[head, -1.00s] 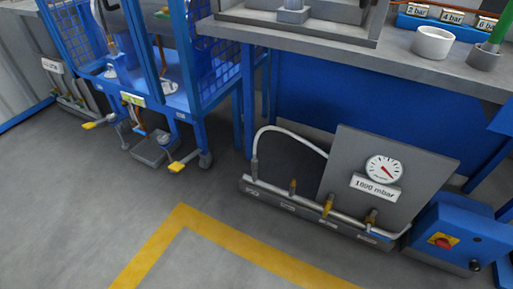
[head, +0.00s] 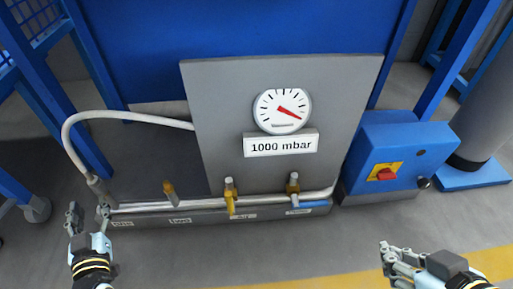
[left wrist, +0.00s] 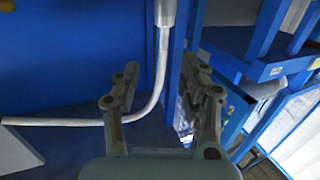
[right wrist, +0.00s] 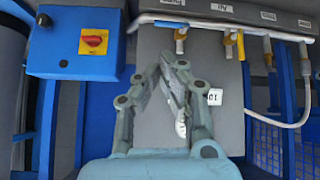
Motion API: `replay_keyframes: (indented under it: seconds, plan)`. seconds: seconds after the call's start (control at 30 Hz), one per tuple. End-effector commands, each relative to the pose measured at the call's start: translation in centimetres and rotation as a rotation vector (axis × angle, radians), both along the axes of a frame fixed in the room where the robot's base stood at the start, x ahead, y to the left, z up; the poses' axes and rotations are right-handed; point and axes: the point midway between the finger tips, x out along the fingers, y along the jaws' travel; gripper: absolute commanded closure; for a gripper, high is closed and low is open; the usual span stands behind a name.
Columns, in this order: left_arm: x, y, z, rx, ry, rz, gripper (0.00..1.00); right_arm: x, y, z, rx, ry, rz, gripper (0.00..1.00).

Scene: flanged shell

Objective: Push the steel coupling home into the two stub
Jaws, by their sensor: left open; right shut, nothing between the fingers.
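The steel coupling (head: 94,182) is on the end of a white hose (head: 110,115), above the left end of the manifold by the label one. The coupling also shows in the left wrist view (left wrist: 165,12) and the right wrist view (right wrist: 305,66). Whether it is seated there is hidden. The two stub (head: 169,188) is a short brass-coloured fitting with no hose on it. My left gripper (head: 88,212) is open just below the coupling; in its wrist view the hose shows between the fingers, not visibly gripped. My right gripper (head: 391,250) is shut and empty, low at right.
A blue box (head: 400,155) with a red switch stands at right. The floor in front is clear.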

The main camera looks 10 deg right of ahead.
Motion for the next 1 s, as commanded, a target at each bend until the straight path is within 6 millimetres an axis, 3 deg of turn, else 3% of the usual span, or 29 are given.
replay_keyframes:
  seconds: [0.03, 0.27, 0.37, 0.7, 1.0]
  plan:
    - [0.2, 0.1, -0.6, 0.005, -0.021, 0.011, 0.57, 0.1, 0.1, 0.0, 0.002, -0.007, 0.002, 1.0]
    - [1.0, 0.4, 0.6, 0.011, -0.064, 0.027, 0.57, 0.9, 0.3, 1.5, 0.004, -0.034, 0.003, 1.0]
    - [1.4, 0.5, 0.6, 0.012, -0.065, 0.026, 0.57, 0.8, 0.3, 1.2, 0.005, -0.044, 0.004, 1.0]
    - [5.8, 2.0, 0.3, 0.01, -0.06, 0.026, 0.57, -0.1, 0.5, 0.0, 0.009, -0.19, 0.016, 1.0]
    - [7.8, 2.8, 0.1, 0.013, -0.059, 0.024, 0.57, -1.2, 0.8, -0.5, 0.014, -0.287, 0.025, 1.0]
